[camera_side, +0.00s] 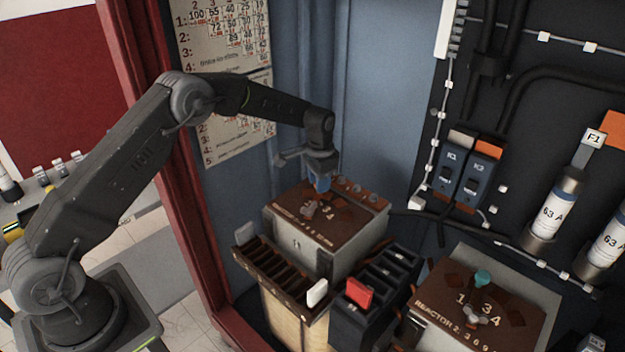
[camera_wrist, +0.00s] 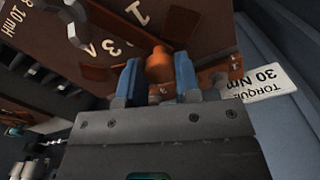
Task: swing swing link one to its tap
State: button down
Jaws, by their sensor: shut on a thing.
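My gripper (camera_side: 322,185) is low over the brown top board (camera_side: 352,222) of the left reactor box. In the wrist view its two blue fingers (camera_wrist: 157,84) stand on either side of an orange knob (camera_wrist: 158,62) and are shut on it. The knob appears to be the handle of a swing link; the link's arm is largely hidden by the fingers. A metal piece, perhaps the link's hub (camera_side: 309,211), shows beside the gripper in the side view. Painted tap numbers and brown pads lie around it. Which tap the link touches cannot be told.
A second reactor box (camera_side: 488,310) at right has a teal knob (camera_side: 483,277). Slotted racks with a white block (camera_side: 317,292) and a red block (camera_side: 359,293) stand in front. A torque label (camera_wrist: 265,82) is close to my gripper. Breakers and cables line the right panel.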

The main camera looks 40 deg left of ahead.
aim_at(341, 210)
jog(key=d+m, duration=0.2)
jog(key=m, duration=0.1)
jog(key=shift+w+d+m, duration=0.3)
jog(key=shift+w+d, duration=0.1)
jog(key=d+m, duration=0.2)
jog(key=m, duration=0.1)
jog(key=shift+d+m, duration=0.3)
jog(key=shift+d, duration=0.05)
jog(key=d+m, duration=0.1)
jog(key=s+d+m, duration=0.1)
jog(key=m, duration=0.1)
jog(key=shift+d+r+m, duration=0.1)
jog(key=shift+d+m, duration=0.1)
jog(key=shift+m, duration=0.1)
jog(key=shift+s+d+m, duration=0.4)
jog(key=shift+d+m, duration=0.1)
jog(key=shift+m, duration=0.35)
jog(key=shift+s+d+m, duration=0.35)
jog(key=shift+d+m, duration=0.1)
jog(key=shift+m, duration=0.4)
jog(key=c, duration=0.8)
grip_release()
